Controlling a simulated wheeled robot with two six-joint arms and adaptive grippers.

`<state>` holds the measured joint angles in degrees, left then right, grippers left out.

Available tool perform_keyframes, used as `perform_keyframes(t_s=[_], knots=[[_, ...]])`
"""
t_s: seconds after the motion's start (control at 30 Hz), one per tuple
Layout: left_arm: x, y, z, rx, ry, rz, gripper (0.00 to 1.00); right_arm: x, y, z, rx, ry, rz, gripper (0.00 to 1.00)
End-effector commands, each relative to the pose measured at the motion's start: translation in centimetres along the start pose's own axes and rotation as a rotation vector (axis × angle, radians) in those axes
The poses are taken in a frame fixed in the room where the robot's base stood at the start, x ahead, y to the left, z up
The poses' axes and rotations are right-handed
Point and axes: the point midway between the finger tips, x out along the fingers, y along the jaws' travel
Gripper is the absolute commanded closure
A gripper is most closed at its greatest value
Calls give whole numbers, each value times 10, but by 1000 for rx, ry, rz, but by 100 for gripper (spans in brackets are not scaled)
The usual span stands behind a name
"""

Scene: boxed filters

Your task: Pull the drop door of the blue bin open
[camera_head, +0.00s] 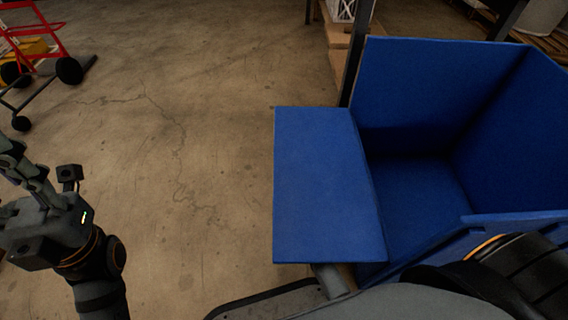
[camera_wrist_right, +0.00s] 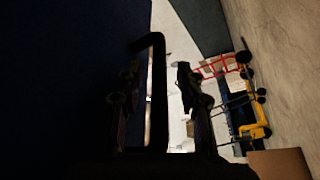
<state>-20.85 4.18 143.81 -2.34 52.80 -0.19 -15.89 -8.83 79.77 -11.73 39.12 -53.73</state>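The blue bin (camera_head: 440,190) stands at the right of the head view, with its inside empty where it shows. Its drop door (camera_head: 325,185) is swung outward on the left side, away from the opening. My right gripper is hidden in the head view, and part of my arm shows under the door's near edge. In the right wrist view my right gripper (camera_wrist_right: 162,105) is dark, with its fingers apart. A dark bent bar (camera_wrist_right: 158,85), perhaps the door's handle, stands between the fingers, with light showing beside it. My left gripper (camera_head: 18,165) is empty at the far left.
A red hand truck (camera_head: 35,40) with black wheels stands at the far left. A dark post (camera_head: 355,55) rises behind the bin, next to stacked boxes (camera_head: 345,35). The concrete floor (camera_head: 190,110) between my left arm and the bin is clear.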

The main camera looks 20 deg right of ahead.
Motion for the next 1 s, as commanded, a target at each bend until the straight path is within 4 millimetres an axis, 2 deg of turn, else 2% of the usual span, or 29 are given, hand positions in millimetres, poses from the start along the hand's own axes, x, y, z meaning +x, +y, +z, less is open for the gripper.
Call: perform_keyframes(t_s=[0.23, 0.5, 0.53, 0.87, 1.0], knots=[[0, 0, 0, -1, 2, 1, 60, 0, 0, -1, -1, -1, 0, 63], [0, 0, 0, -1, 1, 1, 60, 0, 0, -1, -1, -1, 0, 98], [0, 0, 0, -1, 1, 1, 60, 0, 0, -1, -1, -1, 0, 100], [0, 0, 0, -1, -1, 2, 60, 0, 0, -1, -1, -1, 0, 100], [-1, 0, 1, -1, -3, 2, 60, 11, 2, -2, 17, 0, 9, 100]])
